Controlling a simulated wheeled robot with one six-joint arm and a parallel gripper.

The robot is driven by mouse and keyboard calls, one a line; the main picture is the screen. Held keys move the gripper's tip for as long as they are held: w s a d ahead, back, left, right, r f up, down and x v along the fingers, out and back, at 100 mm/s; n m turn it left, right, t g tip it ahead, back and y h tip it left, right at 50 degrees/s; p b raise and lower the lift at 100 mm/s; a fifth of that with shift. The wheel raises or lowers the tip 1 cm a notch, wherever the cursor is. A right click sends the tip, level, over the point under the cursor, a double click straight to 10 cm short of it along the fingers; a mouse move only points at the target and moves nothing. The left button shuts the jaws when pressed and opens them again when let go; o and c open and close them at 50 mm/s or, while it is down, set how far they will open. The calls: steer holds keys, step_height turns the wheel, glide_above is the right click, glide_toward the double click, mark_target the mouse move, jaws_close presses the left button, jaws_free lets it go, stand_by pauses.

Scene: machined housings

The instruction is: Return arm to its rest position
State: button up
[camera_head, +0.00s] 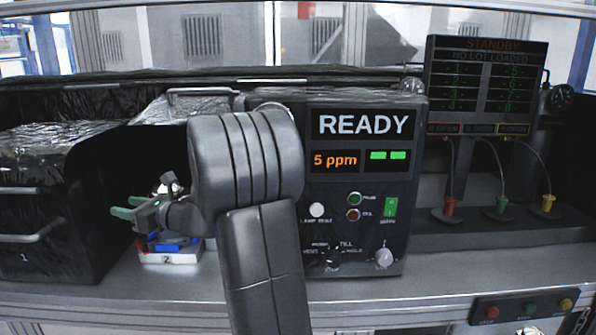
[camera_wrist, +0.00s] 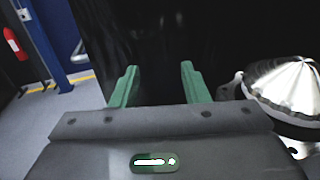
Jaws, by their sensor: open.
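My arm rises in front of the bench in the head view and bends to the left. My gripper (camera_head: 120,207) points left, its green fingers close to the dark bin marked 1. In the wrist view my gripper (camera_wrist: 160,70) shows two green fingers spread apart with nothing between them. Dark bin material fills the view beyond the fingers. A shiny ribbed metal part (camera_wrist: 290,88) is to the right of the fingers, apart from them.
The black bin (camera_head: 50,258) stands at left. A white and blue fixture marked 2 (camera_head: 168,258) is below my gripper. A panel reading READY (camera_head: 360,124) stands right of my arm. A STANDBY board (camera_head: 485,75) and a button box (camera_head: 525,306) are farther right.

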mark_target(142, 240)
step_height(142, 240, down, 9)
steer(key=shift+r, duration=0.2)
steer(key=shift+a+m+t, duration=0.15)
steer(key=shift+m+t, duration=0.15)
steer(key=shift+t, duration=0.2)
steer(key=shift+s+r+m+t+h+b, duration=0.25)
steer(key=shift+m+t+h+b, duration=0.15)
steer(key=shift+t, duration=0.3)
steer(key=shift+w+a+f+m+t, duration=0.1)
steer(key=shift+m+t, duration=0.2)
